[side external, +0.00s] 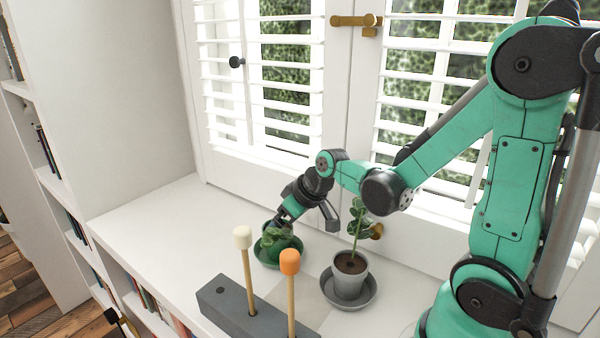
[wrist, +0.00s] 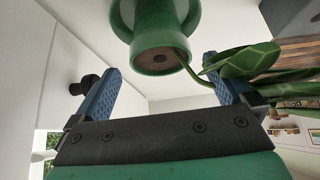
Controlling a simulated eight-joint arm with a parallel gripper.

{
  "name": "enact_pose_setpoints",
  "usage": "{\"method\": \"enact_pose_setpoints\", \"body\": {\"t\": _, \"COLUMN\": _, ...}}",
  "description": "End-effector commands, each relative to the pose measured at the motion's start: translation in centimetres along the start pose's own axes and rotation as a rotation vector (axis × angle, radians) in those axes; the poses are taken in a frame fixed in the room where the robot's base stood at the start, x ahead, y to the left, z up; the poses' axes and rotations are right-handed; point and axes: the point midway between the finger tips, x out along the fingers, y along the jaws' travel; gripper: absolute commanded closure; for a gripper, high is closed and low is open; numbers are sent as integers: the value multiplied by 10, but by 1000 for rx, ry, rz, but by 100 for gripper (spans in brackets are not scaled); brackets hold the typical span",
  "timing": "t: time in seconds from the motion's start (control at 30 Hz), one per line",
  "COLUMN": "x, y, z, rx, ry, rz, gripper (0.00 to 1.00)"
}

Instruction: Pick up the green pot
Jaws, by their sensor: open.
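The green pot (wrist: 160,38) stands on a green saucer (wrist: 197,14) in the wrist view, with its dark soil facing the camera. Its leafy plant (wrist: 245,62) leans over to the right and overlaps one fingertip. In the side external view the green pot (side external: 284,242) sits on the white sill, partly hidden by leaves and my gripper. My gripper (side external: 284,220) is right above and beside it. In the wrist view my gripper (wrist: 164,82) is open, its two blue fingertips apart on either side of the pot's rim. I see nothing held between them.
A grey pot (side external: 349,286) with an upright plant stands on a grey saucer (side external: 330,291) to the right. A dark grey block (side external: 225,303) holds two wooden sticks, one white-topped, one orange-topped, in front. Shuttered windows stand behind. The sill's left part (side external: 150,225) is clear.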

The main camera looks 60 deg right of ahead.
Motion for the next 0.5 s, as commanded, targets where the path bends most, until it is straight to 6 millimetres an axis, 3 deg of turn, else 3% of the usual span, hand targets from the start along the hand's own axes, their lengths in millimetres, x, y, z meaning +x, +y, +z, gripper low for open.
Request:
{"method": "enact_pose_setpoints", "body": {"t": 0.3, "x": 30, "y": 0, "z": 0, "rx": 0, "ry": 0, "rz": 0, "gripper": 0}}
{"method": "enact_pose_setpoints", "body": {"t": 0.5, "x": 39, "y": 0, "z": 0, "rx": 0, "ry": 0, "rz": 0, "gripper": 0}}
